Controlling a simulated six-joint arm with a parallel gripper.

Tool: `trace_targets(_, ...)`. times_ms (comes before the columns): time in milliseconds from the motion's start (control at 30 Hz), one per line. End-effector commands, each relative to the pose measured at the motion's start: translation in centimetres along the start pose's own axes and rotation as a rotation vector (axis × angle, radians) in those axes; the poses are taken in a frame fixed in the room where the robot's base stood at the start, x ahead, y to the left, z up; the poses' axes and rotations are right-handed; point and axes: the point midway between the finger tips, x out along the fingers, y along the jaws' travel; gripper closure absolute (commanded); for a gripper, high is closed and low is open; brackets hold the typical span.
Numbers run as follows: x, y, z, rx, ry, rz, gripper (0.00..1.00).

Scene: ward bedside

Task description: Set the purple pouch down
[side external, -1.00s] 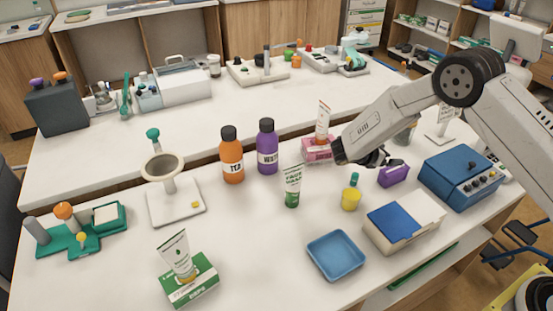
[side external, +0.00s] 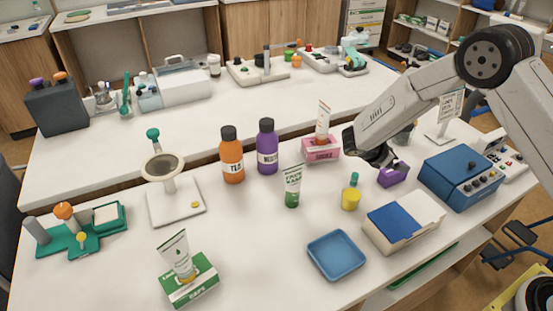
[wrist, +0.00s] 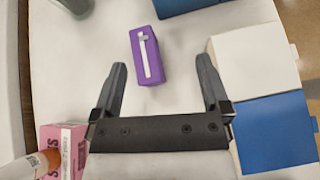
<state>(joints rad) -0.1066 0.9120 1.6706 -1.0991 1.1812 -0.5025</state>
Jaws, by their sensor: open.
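The purple pouch (side external: 392,174) rests on the white table, left of the blue box with knobs. It also shows in the wrist view (wrist: 148,56), with a white strip along its top, ahead of and between the two fingers. My gripper (side external: 384,160) is just above and to the left of the pouch in the side view. In the wrist view my gripper (wrist: 161,85) has its fingers spread wide, with nothing between the pads. The pouch appears apart from both fingers.
The blue box (side external: 462,177) stands right of the pouch. A white box with a blue panel (side external: 404,222), a yellow bottle (side external: 351,196) and a pink box (side external: 320,150) with a tube stand nearby. A blue tray (side external: 336,255) lies in front. Bare table (wrist: 200,45) surrounds the pouch.

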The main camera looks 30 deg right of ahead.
Motion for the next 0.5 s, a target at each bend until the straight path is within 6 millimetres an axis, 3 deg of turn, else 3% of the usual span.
trace_targets(500, -5.4, -10.1, 1.8, 0.579, 0.527, -0.290, 0.03)
